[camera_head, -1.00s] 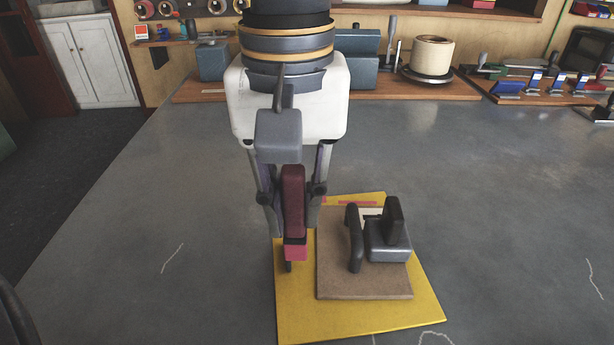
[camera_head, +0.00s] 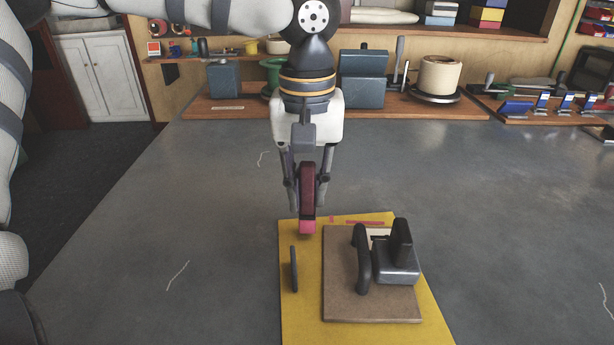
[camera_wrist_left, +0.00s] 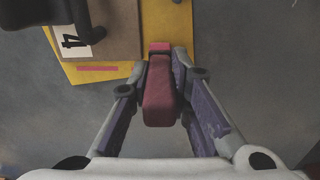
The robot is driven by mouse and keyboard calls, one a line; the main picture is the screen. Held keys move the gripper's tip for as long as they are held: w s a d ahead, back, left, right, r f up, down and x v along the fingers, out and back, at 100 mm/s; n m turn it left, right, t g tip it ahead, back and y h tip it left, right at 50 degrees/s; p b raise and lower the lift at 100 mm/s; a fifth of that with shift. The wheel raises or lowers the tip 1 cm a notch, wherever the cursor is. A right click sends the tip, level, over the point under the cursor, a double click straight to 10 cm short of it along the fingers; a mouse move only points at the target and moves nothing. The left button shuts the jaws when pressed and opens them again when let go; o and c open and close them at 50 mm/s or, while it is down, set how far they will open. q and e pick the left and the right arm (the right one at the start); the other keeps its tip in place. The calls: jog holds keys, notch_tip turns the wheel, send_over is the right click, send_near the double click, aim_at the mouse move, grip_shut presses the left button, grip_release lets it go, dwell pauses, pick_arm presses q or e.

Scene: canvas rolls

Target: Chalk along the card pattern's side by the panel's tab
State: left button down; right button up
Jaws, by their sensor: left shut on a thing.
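The yellow panel (camera_head: 305,325) lies on the table, with a dark upright tab (camera_head: 293,270) at its left. The brown card pattern (camera_head: 345,300) lies on the panel. A pink line (camera_head: 366,222) runs by the pattern's far edge. My left gripper (camera_head: 306,180) is shut on a dark red chalk holder (camera_head: 308,185) with a pink tip, pointing down near the panel's far edge, left of the pattern. Whether the tip touches is unclear. The holder (camera_wrist_left: 159,95) also shows in the left wrist view. My right gripper is not in view.
A grey block weight (camera_head: 397,268) with a black grip and a black handle (camera_head: 361,258) stand on the pattern. The table around the panel is mostly clear. A wooden board with blue boxes and a spool (camera_head: 436,73) is at the back.

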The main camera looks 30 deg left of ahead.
pick_arm(q)
jog(key=shift+f, duration=0.6)
dwell(0.6)
jog(key=shift+w+d, duration=0.3)
jog(key=shift+d, duration=0.25)
dwell(0.4)
jog(key=shift+s+d, duration=0.4)
jog(key=shift+s, duration=0.25)
jog(key=shift+s+d, duration=0.35)
jog(key=shift+s, duration=0.3)
jog(key=shift+s+d, duration=0.35)
jog(key=shift+s, duration=0.35)
jog(key=shift+s+d, duration=0.3)
jog(key=shift+s, duration=0.4)
jog(key=shift+s+d, duration=0.45)
jog(key=shift+s, duration=0.15)
jog(key=shift+s+d, duration=0.4)
jog(key=shift+s, duration=0.2)
